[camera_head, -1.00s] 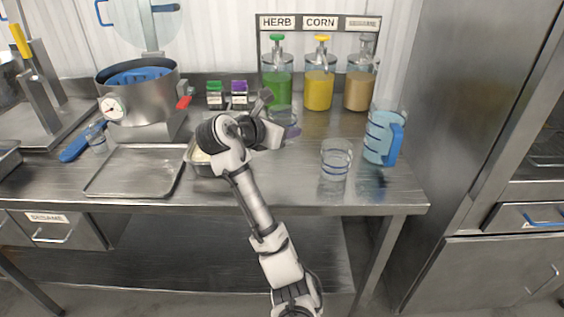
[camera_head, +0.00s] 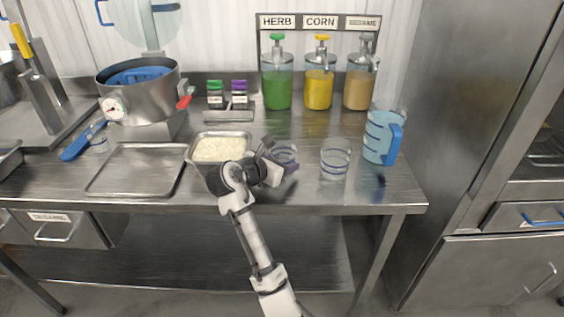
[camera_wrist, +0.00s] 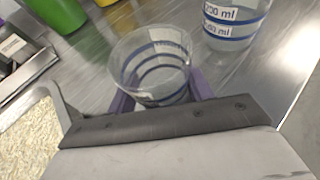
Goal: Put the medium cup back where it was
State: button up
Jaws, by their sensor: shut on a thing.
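The medium cup (camera_head: 286,151) is clear with blue bands. My gripper (camera_head: 280,165) is shut on it, and purple fingers lie on both sides of the cup in the wrist view (camera_wrist: 151,62). The cup appears upright and empty, at or just above the counter; I cannot tell if it touches. A larger clear cup (camera_head: 335,160) with blue bands stands to its right; it also shows at the top of the wrist view (camera_wrist: 236,22). My gripper hides the held cup's lower part in the head view.
A metal pan of rice (camera_head: 220,150) is just left of my gripper. An empty tray (camera_head: 137,170) lies farther left. A blue-handled pitcher (camera_head: 378,136) stands at the right. Herb, corn and sesame dispensers (camera_head: 319,88) stand behind. The counter (camera_head: 300,195) is clear in front.

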jog(key=shift+f, duration=0.15)
jog(key=o, duration=1.3)
jog(key=shift+s+a+r, duration=0.1)
jog(key=shift+r, duration=0.1)
jog(key=b+v, duration=0.1)
jog(key=v, duration=1)
jog(key=shift+s+a+r, duration=0.15)
jog(key=shift+s+r, duration=0.05)
jog(key=shift+s, duration=0.05)
jog(key=shift+a, duration=0.1)
